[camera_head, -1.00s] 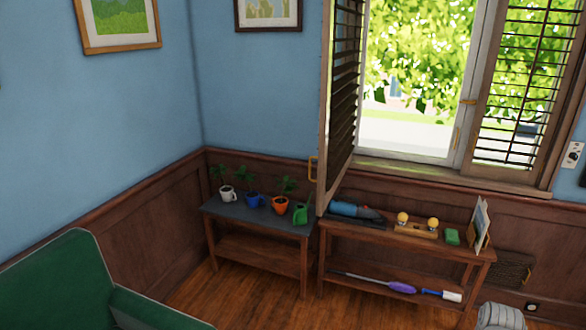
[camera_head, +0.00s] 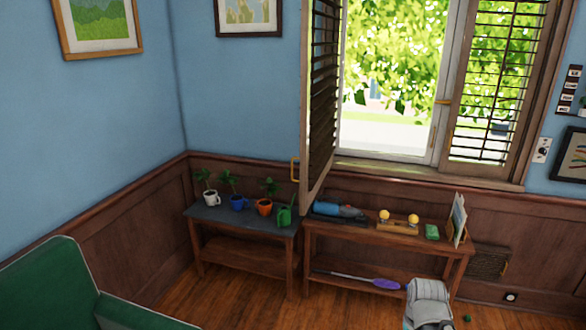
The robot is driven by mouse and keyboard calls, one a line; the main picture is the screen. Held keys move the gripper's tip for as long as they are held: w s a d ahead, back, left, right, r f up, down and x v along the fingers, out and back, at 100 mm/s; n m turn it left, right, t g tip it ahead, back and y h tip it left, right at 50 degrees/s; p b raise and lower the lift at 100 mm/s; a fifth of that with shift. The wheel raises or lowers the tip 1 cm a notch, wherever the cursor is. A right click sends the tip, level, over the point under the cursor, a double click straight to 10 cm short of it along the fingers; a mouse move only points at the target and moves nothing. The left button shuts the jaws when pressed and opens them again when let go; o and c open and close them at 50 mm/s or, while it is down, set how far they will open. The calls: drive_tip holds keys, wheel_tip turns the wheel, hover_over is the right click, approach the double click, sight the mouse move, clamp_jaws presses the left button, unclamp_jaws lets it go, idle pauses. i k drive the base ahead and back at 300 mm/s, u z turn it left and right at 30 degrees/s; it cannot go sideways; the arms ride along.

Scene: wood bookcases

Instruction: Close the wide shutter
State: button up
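The window has two louvred wooden shutters. The left shutter (camera_head: 322,95) stands swung open into the room, seen nearly edge-on, with a brass handle (camera_head: 295,170) low on its near edge. The right shutter (camera_head: 496,85) lies across the right part of the window, with a small brass piece (camera_head: 443,101) at its left edge. The left part of the window (camera_head: 388,95) is uncovered. I cannot tell for sure which shutter is the wide one. A grey part of my arm (camera_head: 429,303) rises at the bottom right edge, well apart from both shutters; my gripper's fingers cannot be made out.
Below the left shutter stand a plant table (camera_head: 212,215) with several potted plants and a wooden bench (camera_head: 330,232) with tools, yellow balls and a card holder. A green armchair (camera_head: 50,285) fills the lower left. Some wooden floor (camera_head: 225,300) is clear between them.

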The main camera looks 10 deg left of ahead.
sight(317, 133)
drive_tip(key=u, duration=0.1)
drive_tip(key=i, duration=1.05)
drive_tip(key=z, duration=0.1)
